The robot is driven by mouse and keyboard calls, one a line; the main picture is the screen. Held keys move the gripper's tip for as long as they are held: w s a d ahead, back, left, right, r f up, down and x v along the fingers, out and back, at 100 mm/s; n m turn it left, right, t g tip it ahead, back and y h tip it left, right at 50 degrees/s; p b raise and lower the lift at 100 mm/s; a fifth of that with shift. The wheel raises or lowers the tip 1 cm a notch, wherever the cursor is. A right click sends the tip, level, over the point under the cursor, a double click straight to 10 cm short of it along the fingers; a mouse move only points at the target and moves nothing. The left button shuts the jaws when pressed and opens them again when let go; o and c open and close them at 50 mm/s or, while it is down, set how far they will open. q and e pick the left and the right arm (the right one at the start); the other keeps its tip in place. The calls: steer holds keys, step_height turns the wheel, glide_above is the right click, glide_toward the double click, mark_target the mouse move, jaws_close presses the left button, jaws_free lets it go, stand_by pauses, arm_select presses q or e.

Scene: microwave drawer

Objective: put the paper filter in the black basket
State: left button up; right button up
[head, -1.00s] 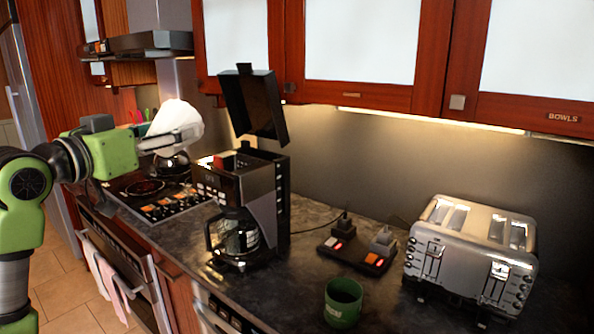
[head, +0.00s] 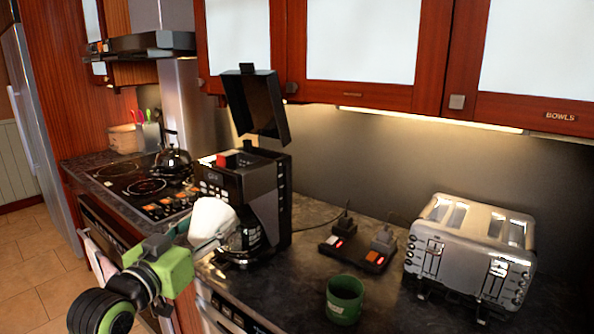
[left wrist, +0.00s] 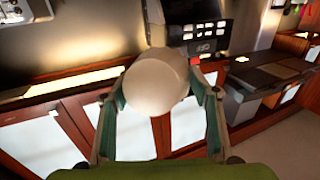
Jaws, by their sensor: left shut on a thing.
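The white paper filter (head: 211,219) is held in my left gripper (head: 197,239), in front of the coffee maker (head: 268,192) and below its open top. In the left wrist view the round, pale filter (left wrist: 157,82) sits between the two fingers of the left gripper (left wrist: 160,95), which are shut on it. The coffee maker's black lid (head: 256,104) stands raised. A black basket cannot be clearly made out; the inside of the coffee maker's top is mostly hidden. My right gripper is not in view.
The glass carafe (head: 246,237) sits in the coffee maker, partly behind the filter. A green mug (head: 344,299), a black switch box (head: 357,247) and a toaster (head: 472,252) stand to the right. A kettle (head: 173,160) is on the stove. Cabinets hang above the counter.

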arm_select(q)
steer(key=s+d+f+n+y, duration=0.1)
steer(key=s+f+n+y, duration=0.1)
steer(key=s+f, duration=0.75)
steer(key=s+a+f+y, duration=0.1)
steer(key=s+f, duration=0.3)
steer(key=s, duration=0.5)
steer(key=s+f+n+y, duration=0.1)
steer(key=s+f+y, duration=0.1)
steer(key=s+f, duration=0.3)
steer(key=s, duration=0.3)
steer(key=shift+s+a+f+n+t+y, duration=0.15)
steer(key=shift+s+a+n+t+y, duration=0.15)
steer(key=shift+s+a+t, duration=0.1)
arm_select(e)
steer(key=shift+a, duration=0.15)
arm_select(q)
steer(key=shift+d, duration=0.1)
